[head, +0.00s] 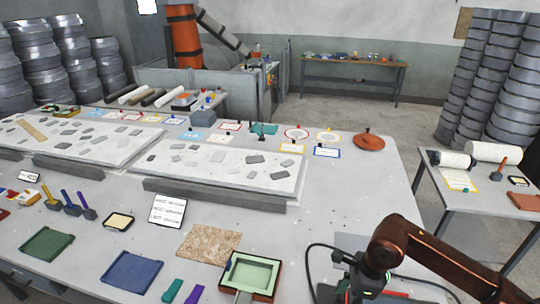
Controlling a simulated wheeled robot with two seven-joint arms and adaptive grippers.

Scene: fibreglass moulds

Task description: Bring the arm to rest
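My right arm, copper-coloured, comes in from the lower right corner and bends down over the front right of the large grey table (400,205). My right gripper (350,286) is at the bottom edge of the head view, to the right of a framed pale green mould (254,274). Its fingers are small, dark and partly cut off, so I cannot tell whether they are open or shut, or whether they hold anything. My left arm and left gripper are not in view.
Green (47,244) and blue (134,272) trays and a speckled board (208,243) lie along the front. Two raised white slabs (222,166) carry grey pieces. A side table (455,200) stands at the right. The table's right part beyond my gripper is mostly clear.

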